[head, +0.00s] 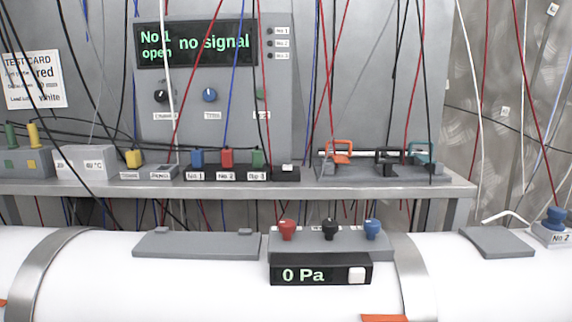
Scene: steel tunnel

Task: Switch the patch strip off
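A low dark strip (212,173) sits on the grey shelf, with labels that read like No 1, No 2 and No 3. A blue plug (197,157), a red plug (227,157) and a green plug (257,157) stand upright in it. At its right end is a black block with a small white switch (287,167). This looks like the patch strip, but no label naming it is readable. The switch's position is too small to tell. Neither gripper is in view.
Behind, a panel display (193,43) reads "No 1 open no signal". Many thin cables hang in front of the shelf (320,188). Below, a white pipe (190,285) carries a 0 Pa gauge (320,274) and red, black and blue knobs. A rack with coloured clamps (388,158) stands right.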

